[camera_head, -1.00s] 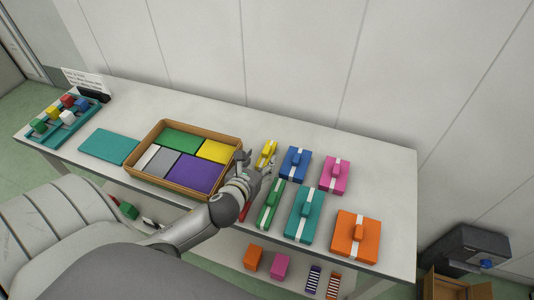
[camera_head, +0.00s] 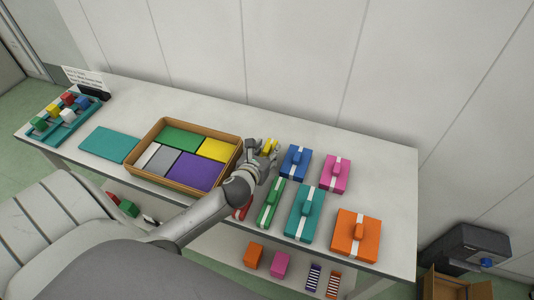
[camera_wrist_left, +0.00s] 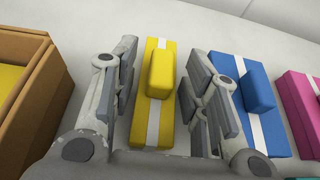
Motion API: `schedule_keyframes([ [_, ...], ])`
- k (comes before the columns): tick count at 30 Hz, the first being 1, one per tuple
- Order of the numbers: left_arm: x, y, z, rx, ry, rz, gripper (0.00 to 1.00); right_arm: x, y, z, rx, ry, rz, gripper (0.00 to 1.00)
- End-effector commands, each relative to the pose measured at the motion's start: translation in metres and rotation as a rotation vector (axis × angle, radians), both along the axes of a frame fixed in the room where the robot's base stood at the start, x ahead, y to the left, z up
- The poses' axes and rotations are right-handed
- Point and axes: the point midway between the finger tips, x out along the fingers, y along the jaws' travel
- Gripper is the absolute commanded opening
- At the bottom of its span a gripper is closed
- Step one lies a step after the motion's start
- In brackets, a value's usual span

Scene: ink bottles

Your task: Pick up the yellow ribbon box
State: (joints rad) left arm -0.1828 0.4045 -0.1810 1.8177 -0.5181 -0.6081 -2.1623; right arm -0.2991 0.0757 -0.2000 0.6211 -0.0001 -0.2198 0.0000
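The yellow ribbon box (camera_wrist_left: 142,108) stands on the table between the two fingers of my left gripper (camera_wrist_left: 160,85) in the left wrist view. It is yellow with a white ribbon stripe and a raised yellow block on top. The fingers are apart, one on each side, with narrow gaps to the box. In the head view, the left gripper (camera_head: 261,151) is over the box (camera_head: 269,146) and hides most of it. My right gripper is not in view.
A blue ribbon box (camera_wrist_left: 248,96) stands close to the right finger. A tray (camera_head: 168,187) with coloured blocks lies to the left. Pink (camera_head: 335,174), teal (camera_head: 304,214), green (camera_head: 269,205) and orange (camera_head: 355,236) ribbon boxes stand nearby.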

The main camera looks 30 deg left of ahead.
Motion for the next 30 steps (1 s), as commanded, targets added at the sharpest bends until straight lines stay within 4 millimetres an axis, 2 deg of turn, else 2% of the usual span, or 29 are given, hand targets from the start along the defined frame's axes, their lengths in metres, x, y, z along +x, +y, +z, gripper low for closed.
schedule_keyframes([
  [1, 0.0, 0.0, 0.0, 0.0, 0.0, 0.0, 0.31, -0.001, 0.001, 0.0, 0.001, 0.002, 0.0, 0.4],
  [7, 0.0, 0.0, 0.0, 0.0, 0.0, 0.0, 0.05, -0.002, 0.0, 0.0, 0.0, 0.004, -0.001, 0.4],
  [15, 0.0, 0.0, 0.001, 0.001, -0.001, 0.0, 0.05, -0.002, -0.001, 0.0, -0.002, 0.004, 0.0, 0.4],
  [20, 0.0, 0.001, 0.01, 0.002, -0.002, -0.001, 0.05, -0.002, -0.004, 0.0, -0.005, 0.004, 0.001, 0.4],
  [25, 0.0, 0.0, 0.037, 0.005, -0.006, -0.004, 0.05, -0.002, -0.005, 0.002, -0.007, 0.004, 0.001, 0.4],
  [30, -0.026, -0.02, 0.071, 0.0, -0.004, -0.004, 0.05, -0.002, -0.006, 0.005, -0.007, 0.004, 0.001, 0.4],
])
